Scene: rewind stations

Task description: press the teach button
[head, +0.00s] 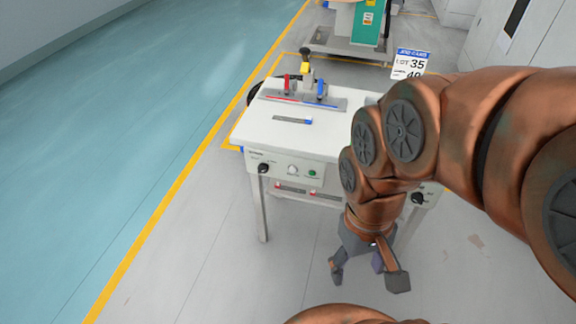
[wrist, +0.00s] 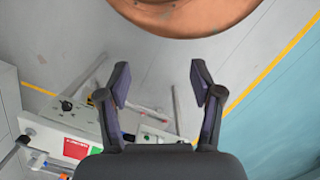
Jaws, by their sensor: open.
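A white rewind station (head: 250,133) stands ahead. Its front panel carries a black knob (head: 263,168), a white round control (head: 292,169) and a green button (head: 312,173). The panel lettering is too small to read, so I cannot tell which control is the teach button. My gripper (head: 367,272) is open and empty, pointing down in front of the station, to the right of these controls and apart from them. The wrist view also shows the open fingers (wrist: 160,82), with part of the station (wrist: 45,132) at lower left.
The tabletop holds a red-handled clamp (head: 287,84), a blue-handled clamp (head: 321,88) and a blue-marked strip (head: 293,120). My arm hides the station's right part. A sign (head: 410,64) stands behind. The grey floor (head: 190,270) at front left is clear.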

